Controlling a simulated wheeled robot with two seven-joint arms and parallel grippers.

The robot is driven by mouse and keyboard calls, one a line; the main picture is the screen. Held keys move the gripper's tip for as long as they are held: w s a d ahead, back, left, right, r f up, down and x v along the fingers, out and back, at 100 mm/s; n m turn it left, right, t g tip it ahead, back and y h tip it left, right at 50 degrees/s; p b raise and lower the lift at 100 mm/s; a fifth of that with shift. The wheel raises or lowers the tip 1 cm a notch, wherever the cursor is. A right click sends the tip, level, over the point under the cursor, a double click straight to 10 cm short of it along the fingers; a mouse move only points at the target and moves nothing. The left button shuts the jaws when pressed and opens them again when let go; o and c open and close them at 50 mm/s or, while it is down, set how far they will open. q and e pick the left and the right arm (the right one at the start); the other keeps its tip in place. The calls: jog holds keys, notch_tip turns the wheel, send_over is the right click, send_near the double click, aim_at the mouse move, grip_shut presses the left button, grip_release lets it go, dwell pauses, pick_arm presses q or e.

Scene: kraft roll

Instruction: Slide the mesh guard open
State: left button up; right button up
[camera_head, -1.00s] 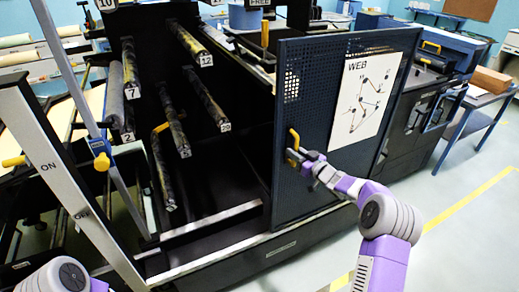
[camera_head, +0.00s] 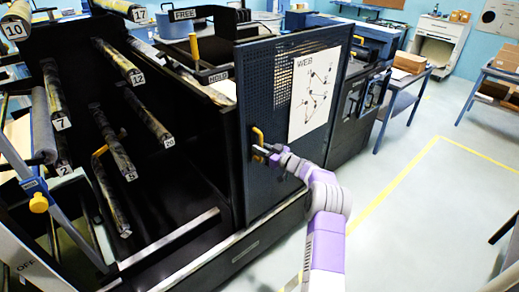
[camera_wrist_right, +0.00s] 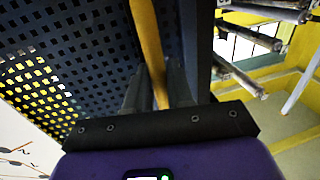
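The mesh guard (camera_head: 275,190) is a dark blue perforated panel with a white WEB diagram sheet (camera_head: 313,88) on it. It stands at the right part of the machine front, and the bay to its left is uncovered. Its yellow handle (camera_head: 257,141) is near its left edge. My right gripper (camera_head: 264,150) is at this handle. In the right wrist view the fingers (camera_wrist_right: 158,88) lie close on both sides of the yellow handle bar (camera_wrist_right: 149,38) and appear shut on it. The mesh (camera_wrist_right: 60,60) fills the left there. My left gripper is not in view.
Numbered rollers (camera_head: 150,115) sit in the dark open bay. A lever with a yellow knob (camera_head: 38,203) stands at the left. A dark machine unit (camera_head: 350,120) is right of the guard. Clear floor with a yellow line (camera_head: 390,205) lies at the right.

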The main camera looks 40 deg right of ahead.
jog(key=shift+o, duration=1.3)
jog(key=shift+w, duration=0.1)
jog(key=v, duration=0.7)
jog(key=shift+s, duration=0.3)
